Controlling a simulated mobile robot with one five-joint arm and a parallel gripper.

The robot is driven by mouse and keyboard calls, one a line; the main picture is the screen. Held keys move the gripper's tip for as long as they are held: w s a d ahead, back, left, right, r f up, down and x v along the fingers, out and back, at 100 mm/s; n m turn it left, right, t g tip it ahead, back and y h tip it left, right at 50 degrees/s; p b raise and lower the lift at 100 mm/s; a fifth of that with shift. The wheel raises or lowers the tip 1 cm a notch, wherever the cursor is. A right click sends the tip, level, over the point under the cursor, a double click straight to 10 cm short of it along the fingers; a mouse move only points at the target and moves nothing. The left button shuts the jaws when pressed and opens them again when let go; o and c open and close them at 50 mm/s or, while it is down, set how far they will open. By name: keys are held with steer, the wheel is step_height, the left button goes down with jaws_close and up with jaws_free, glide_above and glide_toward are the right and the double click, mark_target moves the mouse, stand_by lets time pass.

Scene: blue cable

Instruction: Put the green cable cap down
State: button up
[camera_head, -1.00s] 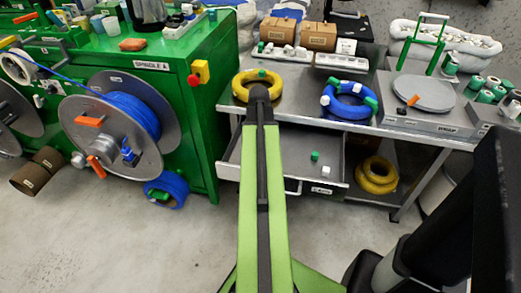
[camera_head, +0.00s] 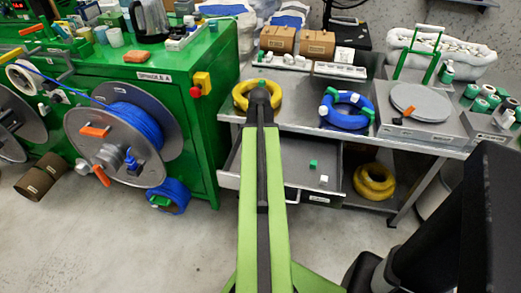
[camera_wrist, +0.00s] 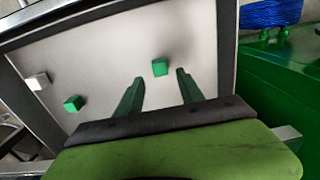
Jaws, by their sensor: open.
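A green cable cap (camera_wrist: 160,67) lies on the pale floor of the open drawer (camera_wrist: 205,40) in the wrist view. It is just beyond and between the tips of my gripper (camera_wrist: 160,77). The two green fingers are spread apart, and neither appears to touch the cap. A second green cap (camera_wrist: 73,103) and a white cap (camera_wrist: 38,81) lie to the left in the same drawer. In the head view the second green cap (camera_head: 313,163) and the white cap (camera_head: 323,178) show right of my arm. My arm hides the gripper and the nearer cap there.
Above the drawer, the workbench holds a yellow coil (camera_head: 242,94), a blue coil (camera_head: 331,114) with caps on it and a grey turntable (camera_head: 420,102). A green spindle machine (camera_head: 205,140) stands close on the left. A yellow coil (camera_head: 374,182) sits on the lower shelf.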

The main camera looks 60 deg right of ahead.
step_height(320, 180, up, 8)
steer(key=p, duration=0.6)
steer(key=shift+f, duration=0.1)
steer(key=w+a+n, duration=0.7)
steer(key=w+a, duration=1)
steer(key=a, duration=0.4)
steer(key=w+a+n, duration=0.2)
steer(key=a+n, duration=0.1)
steer(key=a, duration=1.1)
steer(key=w+a+n, duration=0.2)
steer(key=a+n, duration=0.2)
steer(key=a, duration=1)
steer(key=shift+w+a, duration=0.25)
steer(key=shift+w, duration=0.15)
